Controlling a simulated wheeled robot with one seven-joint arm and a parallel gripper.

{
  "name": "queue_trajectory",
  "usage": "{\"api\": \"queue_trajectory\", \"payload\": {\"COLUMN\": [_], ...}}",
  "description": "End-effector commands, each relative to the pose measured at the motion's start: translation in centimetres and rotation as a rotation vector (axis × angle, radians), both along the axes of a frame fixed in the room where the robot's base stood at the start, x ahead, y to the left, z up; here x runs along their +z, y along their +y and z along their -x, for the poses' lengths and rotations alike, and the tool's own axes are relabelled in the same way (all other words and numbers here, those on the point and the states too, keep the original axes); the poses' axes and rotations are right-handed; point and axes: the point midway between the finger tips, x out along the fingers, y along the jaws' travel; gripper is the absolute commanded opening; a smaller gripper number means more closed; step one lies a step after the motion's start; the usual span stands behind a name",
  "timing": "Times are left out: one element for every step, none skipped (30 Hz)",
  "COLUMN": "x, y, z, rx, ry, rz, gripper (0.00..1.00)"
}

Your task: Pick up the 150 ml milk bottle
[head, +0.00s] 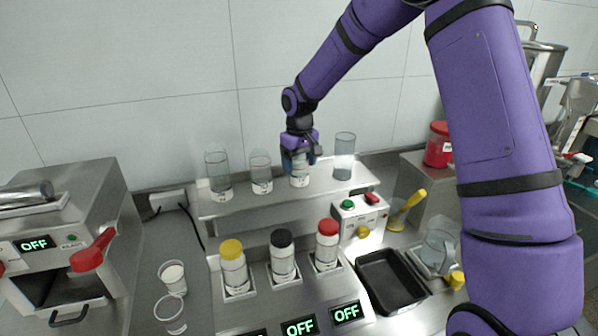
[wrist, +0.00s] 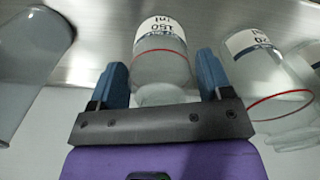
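The 150 ml milk bottle is a clear container with a white label reading 150 ml and a red line. It stands on the steel shelf, and its lower part (head: 299,181) shows below my gripper (head: 300,162) in the head view. In the wrist view the bottle (wrist: 162,65) is between the two blue fingers of my gripper (wrist: 163,80). The fingers are apart, one on each side of it, with what looks like a narrow gap at the right finger. My gripper hides the bottle's upper part in the head view.
On the same shelf (head: 235,208), two clear containers (head: 218,175) (head: 261,172) stand to the left and one (head: 344,157) to the right. Below are yellow-, black- and red-capped bottles (head: 282,257), a control box (head: 360,218) and a black tray (head: 390,282).

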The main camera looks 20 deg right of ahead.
Motion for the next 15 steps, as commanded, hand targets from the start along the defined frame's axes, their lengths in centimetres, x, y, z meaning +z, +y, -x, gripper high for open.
{"api": "queue_trajectory", "payload": {"x": [0.01, 0.02, 0.02, 0.02, 0.02, 0.03, 0.03, 0.03, 0.03, 0.03, 0.03, 0.06, 0.09, 0.15, 0.27], "y": [0.00, -0.01, -0.01, 0.00, -0.01, -0.01, -0.01, -0.01, -0.01, -0.01, -0.01, -0.01, -0.01, -0.01, 0.00], "z": [0.00, -0.01, 0.00, 0.00, -0.01, -0.01, -0.01, -0.01, -0.01, -0.01, -0.01, -0.01, -0.01, -0.01, -0.02], "rx": [0.000, 0.000, 0.000, 0.000, 0.000, 0.000, 0.000, 0.000, 0.000, 0.000, 0.000, 0.000, 0.000, 0.000, 0.000], "ry": [0.000, 0.000, 0.000, 0.000, 0.000, 0.000, 0.000, 0.000, 0.000, 0.000, 0.000, 0.000, 0.000, 0.000, -0.001], "rz": [0.000, 0.000, 0.000, 0.000, 0.000, 0.000, 0.000, 0.000, 0.000, 0.000, 0.000, 0.000, 0.000, 0.000, 0.000], "gripper": [0.60, 0.54, 0.44, 0.38, 0.38, 0.38, 0.38, 0.38, 0.38, 0.38, 0.38, 0.38, 0.38, 0.38, 0.38]}}
